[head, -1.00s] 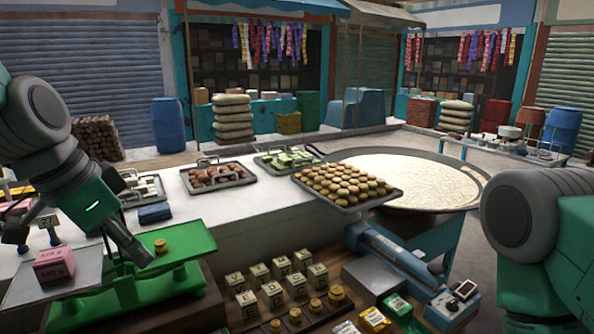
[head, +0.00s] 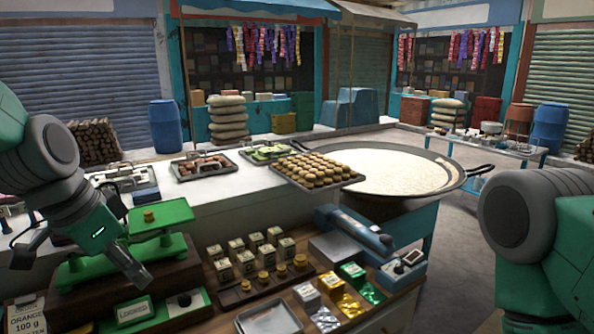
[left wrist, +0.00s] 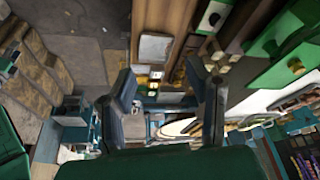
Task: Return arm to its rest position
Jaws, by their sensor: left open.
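My left arm comes in from the left in the head view. Its gripper (head: 138,278) hangs tilted downward in front of the green balance scale (head: 160,250). In the left wrist view its two fingers (left wrist: 165,82) are spread apart with nothing between them. The scale's right pan (head: 175,217) carries a small brass weight (head: 149,216). My left arm hides most of the scale's left side. On the right of the head view only the upper links of my right arm (head: 545,235) show; its gripper is out of frame.
A tray of brass weights and lettered boxes (head: 274,235) sits right of the scale. Foil packets (head: 350,305) lie near the front. Sweet trays (head: 316,185) and a wide milk pan (head: 455,170) stand behind. A card reading ORANGE 100 g (head: 27,312) is at lower left.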

